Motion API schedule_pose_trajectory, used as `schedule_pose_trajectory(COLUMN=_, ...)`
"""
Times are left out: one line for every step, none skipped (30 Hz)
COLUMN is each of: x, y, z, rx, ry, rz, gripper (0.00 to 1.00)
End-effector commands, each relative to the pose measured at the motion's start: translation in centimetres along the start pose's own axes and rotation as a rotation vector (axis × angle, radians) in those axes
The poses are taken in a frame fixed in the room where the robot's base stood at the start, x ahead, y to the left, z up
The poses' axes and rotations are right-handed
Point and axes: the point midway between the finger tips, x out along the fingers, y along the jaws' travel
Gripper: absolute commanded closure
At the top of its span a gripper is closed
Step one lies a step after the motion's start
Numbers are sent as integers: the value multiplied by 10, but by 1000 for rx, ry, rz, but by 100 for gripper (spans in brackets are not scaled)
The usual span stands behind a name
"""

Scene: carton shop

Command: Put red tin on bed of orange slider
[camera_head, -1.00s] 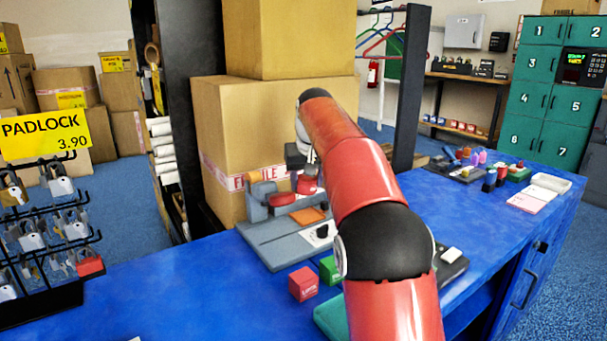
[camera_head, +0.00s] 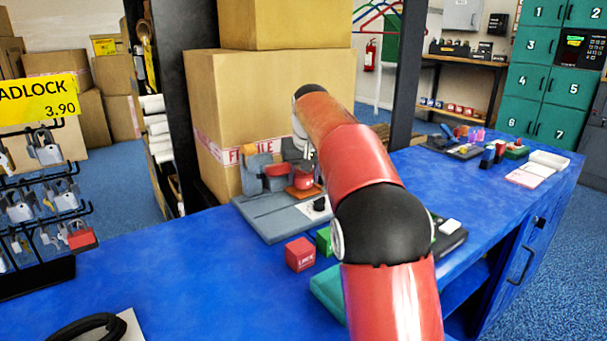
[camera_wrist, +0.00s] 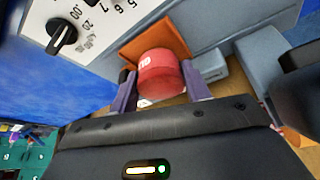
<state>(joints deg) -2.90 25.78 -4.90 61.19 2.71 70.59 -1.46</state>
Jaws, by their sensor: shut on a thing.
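The red tin (camera_head: 304,180) is held between the two fingers of my gripper (camera_wrist: 160,78), which is shut on it. In the wrist view the tin (camera_wrist: 158,72) stands upright against the orange slider bed (camera_wrist: 142,38) and covers part of it. In the head view the orange slider bed (camera_head: 303,192) shows just under the tin. I cannot tell whether the tin's base touches the bed. The slider belongs to a grey machine (camera_head: 262,217) with a dial panel. My arm hides the right side of the machine in the head view.
A red box (camera_head: 300,254) and a green box (camera_head: 324,241) stand on the blue counter (camera_head: 190,275) in front of the machine. Large cartons (camera_head: 262,95) rise behind it. A padlock rack (camera_head: 45,215) stands at the left. The counter's left middle is clear.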

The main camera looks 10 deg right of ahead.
Motion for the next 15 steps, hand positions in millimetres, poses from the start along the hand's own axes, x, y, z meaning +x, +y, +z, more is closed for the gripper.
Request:
schedule_pose_trajectory(x=0, y=0, z=0, rx=0, ry=1, rz=0, gripper=81)
schedule_pose_trajectory(x=0, y=0, z=0, rx=0, ry=1, rz=0, gripper=81)
schedule_pose_trajectory(x=0, y=0, z=0, rx=0, ry=1, rz=0, gripper=81)
schedule_pose_trajectory(x=1, y=0, z=0, rx=0, ry=1, rz=0, gripper=81)
schedule_pose_trajectory(x=1, y=0, z=0, rx=0, ry=1, rz=0, gripper=81)
schedule_pose_trajectory(x=2, y=0, z=1, rx=0, ry=1, rz=0, gripper=81)
schedule_pose_trajectory(x=2, y=0, z=1, rx=0, ry=1, rz=0, gripper=81)
schedule_pose_trajectory(x=3, y=0, z=1, rx=0, ry=1, rz=0, gripper=81)
schedule_pose_trajectory(x=4, y=0, z=2, rx=0, ry=1, rz=0, gripper=81)
schedule_pose_trajectory(x=4, y=0, z=2, rx=0, ry=1, rz=0, gripper=81)
schedule_pose_trajectory(x=5, y=0, z=2, rx=0, ry=1, rz=0, gripper=81)
schedule_pose_trajectory(x=6, y=0, z=2, rx=0, ry=1, rz=0, gripper=81)
schedule_pose_trajectory(x=6, y=0, z=2, rx=0, ry=1, rz=0, gripper=81)
schedule_pose_trajectory(x=7, y=0, z=3, rx=0, ry=1, rz=0, gripper=81)
schedule_pose_trajectory(x=8, y=0, z=3, rx=0, ry=1, rz=0, gripper=81)
